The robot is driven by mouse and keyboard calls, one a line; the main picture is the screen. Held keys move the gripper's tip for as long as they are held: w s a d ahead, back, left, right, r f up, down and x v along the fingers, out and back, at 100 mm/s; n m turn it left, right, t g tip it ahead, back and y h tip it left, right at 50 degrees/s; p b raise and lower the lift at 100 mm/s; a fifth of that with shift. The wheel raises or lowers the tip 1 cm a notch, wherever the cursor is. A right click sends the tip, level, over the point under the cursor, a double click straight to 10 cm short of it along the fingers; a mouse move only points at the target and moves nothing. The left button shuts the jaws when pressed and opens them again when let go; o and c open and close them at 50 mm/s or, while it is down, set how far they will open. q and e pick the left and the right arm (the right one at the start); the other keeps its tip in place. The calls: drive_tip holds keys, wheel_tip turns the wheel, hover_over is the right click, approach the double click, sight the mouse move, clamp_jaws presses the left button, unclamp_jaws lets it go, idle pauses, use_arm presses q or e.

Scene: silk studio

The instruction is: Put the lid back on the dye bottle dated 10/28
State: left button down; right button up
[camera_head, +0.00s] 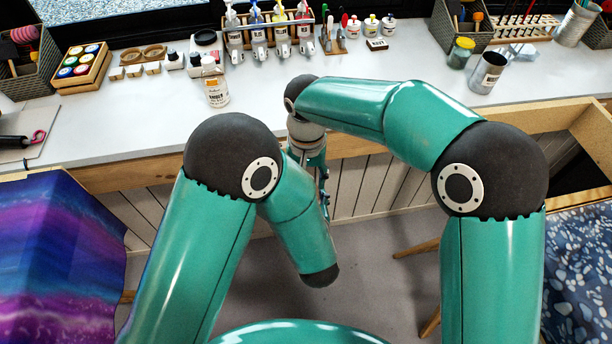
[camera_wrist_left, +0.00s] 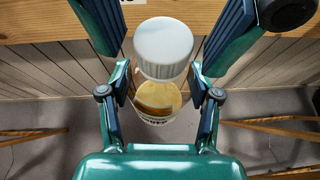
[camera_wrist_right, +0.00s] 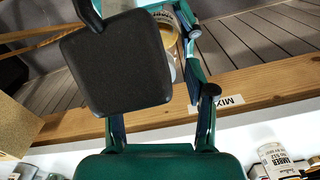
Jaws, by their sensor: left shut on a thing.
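The dye bottle (camera_wrist_left: 157,100) has an ochre band above a white label. My left gripper (camera_wrist_left: 160,70) is shut on it and holds it in the air in front of the table. Its date is not readable. The white ribbed lid (camera_wrist_left: 163,45) is at the bottle's top in the left wrist view; I cannot tell whether it is fully seated. My right gripper (camera_wrist_left: 165,58) has its fingers apart around the lid, with small gaps. The bottle also shows in the right wrist view (camera_wrist_right: 166,36), partly behind a dark square part. In the head view my arms hide both bottle and lid.
The white table (camera_head: 270,100) has a wooden front edge (camera_wrist_left: 40,22). An amber-labelled bottle (camera_head: 216,91) stands on it. Pump bottles in a rack (camera_head: 270,38), a paint box (camera_head: 80,68) and a metal cup (camera_head: 487,73) stand farther back. Table room is clear around the front middle.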

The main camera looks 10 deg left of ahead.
drive_tip(key=shift+r, duration=2.25)
drive_tip(key=shift+c, duration=0.3)
